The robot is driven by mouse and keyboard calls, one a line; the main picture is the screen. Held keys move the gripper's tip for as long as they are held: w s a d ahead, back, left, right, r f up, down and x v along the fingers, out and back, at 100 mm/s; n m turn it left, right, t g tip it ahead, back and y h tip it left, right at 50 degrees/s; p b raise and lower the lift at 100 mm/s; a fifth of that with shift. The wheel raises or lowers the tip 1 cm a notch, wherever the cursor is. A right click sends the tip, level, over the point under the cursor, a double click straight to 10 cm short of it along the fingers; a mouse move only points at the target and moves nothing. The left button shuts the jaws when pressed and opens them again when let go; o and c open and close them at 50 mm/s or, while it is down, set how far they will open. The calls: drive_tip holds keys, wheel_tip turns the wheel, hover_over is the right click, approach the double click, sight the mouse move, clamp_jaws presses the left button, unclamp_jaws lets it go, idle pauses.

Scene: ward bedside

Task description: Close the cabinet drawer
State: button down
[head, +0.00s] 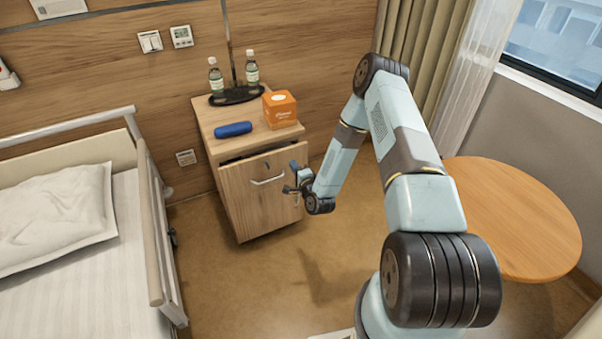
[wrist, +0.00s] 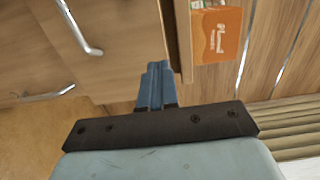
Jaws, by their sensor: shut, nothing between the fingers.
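The wooden bedside cabinet (head: 235,212) stands against the wall. Its drawer front (head: 238,178) has a silver bar handle (head: 267,181) and a small lock above it. A dark gap shows under the cabinet top, so the drawer stands out a little. In the wrist view a silver handle (wrist: 80,30) shows at upper left and another handle lies below it. My gripper (head: 291,178) is at the right side of the drawer front. Its blue fingers (wrist: 157,68) are shut and empty, pointing at the cabinet front. I cannot tell whether they touch it.
On the cabinet top are an orange box (head: 280,110), a blue case (head: 233,130) and a dark tray (head: 238,96) with two bottles. A bed (head: 80,225) stands left, a round wooden table (head: 515,215) right. Floor in front of the cabinet is clear.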

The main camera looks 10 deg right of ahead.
sight(284, 152)
drive_tip(key=x, duration=0.7)
